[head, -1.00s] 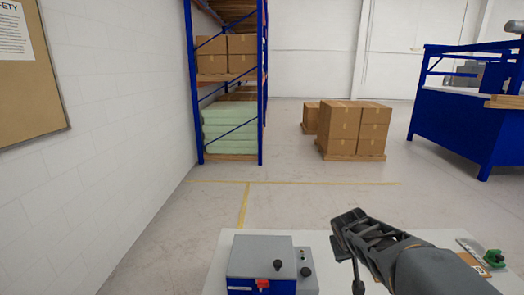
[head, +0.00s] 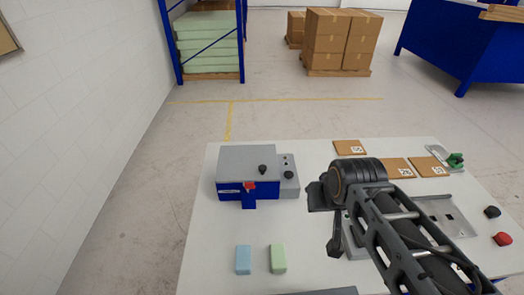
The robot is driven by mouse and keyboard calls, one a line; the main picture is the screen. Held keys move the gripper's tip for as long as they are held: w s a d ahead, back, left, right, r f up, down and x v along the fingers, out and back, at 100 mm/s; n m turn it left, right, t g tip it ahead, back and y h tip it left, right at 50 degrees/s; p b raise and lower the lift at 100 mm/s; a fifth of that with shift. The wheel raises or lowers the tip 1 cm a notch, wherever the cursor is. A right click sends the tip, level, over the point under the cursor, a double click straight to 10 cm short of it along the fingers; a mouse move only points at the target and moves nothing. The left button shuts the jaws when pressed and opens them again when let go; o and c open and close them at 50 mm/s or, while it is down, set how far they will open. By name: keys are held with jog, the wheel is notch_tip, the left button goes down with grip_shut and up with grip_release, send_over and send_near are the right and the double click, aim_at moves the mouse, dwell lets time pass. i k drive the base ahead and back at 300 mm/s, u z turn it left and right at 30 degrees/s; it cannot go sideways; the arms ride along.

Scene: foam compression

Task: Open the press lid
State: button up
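The press (head: 232,197) is a blue box with a grey lid (head: 246,160) lying flat and closed on top. A black knob (head: 262,168) stands on the lid near its right front. A red latch (head: 249,186) sits on the front face of the press. My gripper (head: 325,215) is over the table to the right of the press, apart from it.
A grey control box (head: 288,180) with a black knob adjoins the press on the right. A blue block (head: 243,260) and a green block (head: 278,258) lie in front. Brown cards (head: 349,147) and a green-handled tool (head: 455,160) lie at the back right.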

aim_at(254, 163)
jog(key=k, duration=0.95)
jog(key=z, duration=0.75)
jog(key=i, duration=0.8)
jog(key=u, duration=1.3)
